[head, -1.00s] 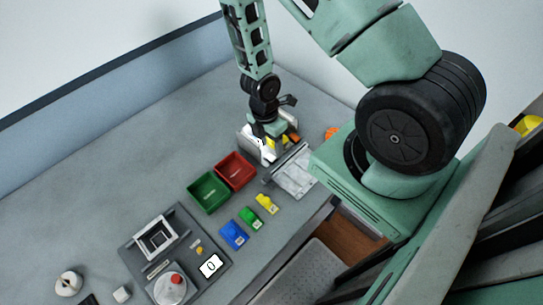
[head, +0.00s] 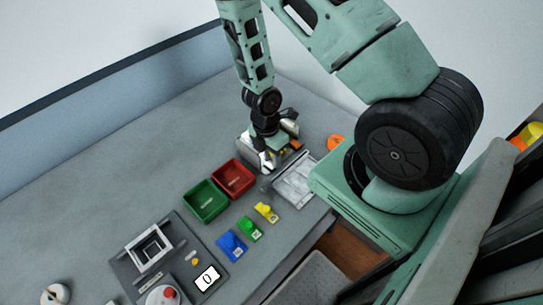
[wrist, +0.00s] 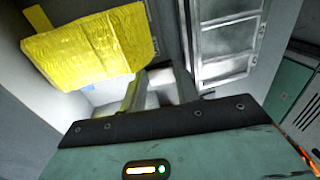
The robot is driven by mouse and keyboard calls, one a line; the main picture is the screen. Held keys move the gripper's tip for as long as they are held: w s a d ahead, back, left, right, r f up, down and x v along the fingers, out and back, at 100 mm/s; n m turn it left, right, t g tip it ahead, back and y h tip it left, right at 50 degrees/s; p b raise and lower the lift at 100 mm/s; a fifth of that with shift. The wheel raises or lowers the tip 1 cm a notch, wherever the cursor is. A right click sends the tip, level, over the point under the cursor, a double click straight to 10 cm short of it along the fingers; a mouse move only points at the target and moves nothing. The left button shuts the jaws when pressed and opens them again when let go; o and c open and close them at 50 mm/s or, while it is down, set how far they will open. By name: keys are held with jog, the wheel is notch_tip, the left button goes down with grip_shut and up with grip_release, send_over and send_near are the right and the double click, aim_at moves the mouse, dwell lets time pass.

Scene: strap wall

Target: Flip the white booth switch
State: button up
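My gripper (head: 267,155) points down into a small pale box-like booth (head: 246,150) near the right of the counter. In the wrist view, its two grey fingers (wrist: 159,88) stand apart, so it looks open. A bright white surface shows between and behind the fingers; I cannot tell whether this is the white switch or the booth's inside. No switch can be made out clearly in the head view, where the gripper covers most of the booth. A yellow wrinkled block (wrist: 90,45) is close to the left of the fingers in the wrist view.
A clear-lidded tray (head: 295,182) stands right beside the booth. Red (head: 233,178) and green (head: 205,201) bins lie to the left, with blue (head: 231,245), green and yellow pieces in front. A grey panel (head: 120,268) carries a square frame and a red button. The back counter is clear.

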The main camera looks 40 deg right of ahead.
jog(key=b, duration=0.3)
jog(key=shift+w+f, duration=0.1)
jog(key=shift+f, duration=0.2)
jog(key=shift+t+b, duration=0.3)
jog(key=shift+b, duration=0.35)
jog(key=b, duration=0.2)
jog(key=shift+b, duration=0.3)
jog(key=shift+s+t+b, duration=0.25)
jog(key=shift+t+b, duration=0.05)
jog(key=shift+b, duration=0.3)
jog(key=shift+s+a+r, duration=0.1)
jog(key=shift+s+a, duration=0.1)
jog(key=shift+s, duration=0.25)
jog(key=shift+w+d+r+t, duration=0.15)
jog(key=shift+d+t, duration=0.05)
jog(key=shift+t, duration=0.4)
